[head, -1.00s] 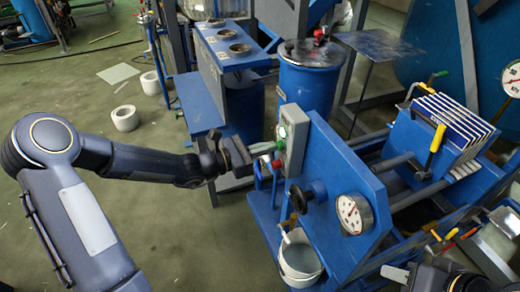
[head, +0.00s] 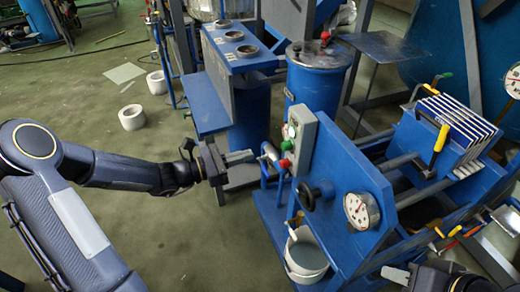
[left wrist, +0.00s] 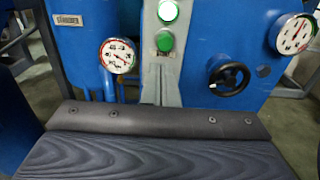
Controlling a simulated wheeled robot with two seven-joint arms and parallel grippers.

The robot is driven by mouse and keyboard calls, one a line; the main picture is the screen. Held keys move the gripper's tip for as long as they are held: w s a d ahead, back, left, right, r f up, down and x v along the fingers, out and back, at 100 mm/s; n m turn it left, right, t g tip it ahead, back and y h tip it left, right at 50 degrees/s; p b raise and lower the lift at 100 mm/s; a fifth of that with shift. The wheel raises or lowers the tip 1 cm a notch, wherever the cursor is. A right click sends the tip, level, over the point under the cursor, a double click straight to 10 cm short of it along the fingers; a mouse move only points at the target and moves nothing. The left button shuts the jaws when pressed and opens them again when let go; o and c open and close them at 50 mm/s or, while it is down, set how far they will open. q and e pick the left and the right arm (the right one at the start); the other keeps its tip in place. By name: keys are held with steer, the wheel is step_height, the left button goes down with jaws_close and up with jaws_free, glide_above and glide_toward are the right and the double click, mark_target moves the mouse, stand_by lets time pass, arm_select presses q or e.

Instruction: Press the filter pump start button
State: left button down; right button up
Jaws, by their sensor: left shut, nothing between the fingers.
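The filter pump's grey control box (head: 303,138) stands on the blue frame. In the head view it carries a green button (head: 287,145), a red button (head: 285,163) below it and a pale round lamp above. My right gripper (head: 395,273) shows partly at bottom right.
A black handwheel (head: 306,196) and a gauge (head: 357,211) sit on the blue plate right of the box. A white bucket (head: 306,257) stands below. The floor at lower left is open.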

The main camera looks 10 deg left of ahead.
arm_select(q)
steer(key=shift+v, duration=2.35)
steer(key=s+d+r+m+g+y, duration=0.2)
steer(key=s+d+m+g, duration=0.15)
steer(key=s+m, duration=0.35)
steer(key=s+d+r+m+g+y, duration=0.2)
steer(key=s+m+g, duration=0.2)
steer(key=s+m, duration=0.3)
steer(key=s+a+m+t+y, duration=0.3)
steer(key=s+a+m+y, duration=0.35)
steer(key=s+m, duration=0.3)
step_height(320, 180, up, 15)
steer(key=p, duration=1.5)
steer(key=shift+s+y, duration=0.3)
steer(key=shift+y, duration=0.05)
steer(key=shift+a+n, duration=0.1)
steer(key=shift+n, duration=0.15)
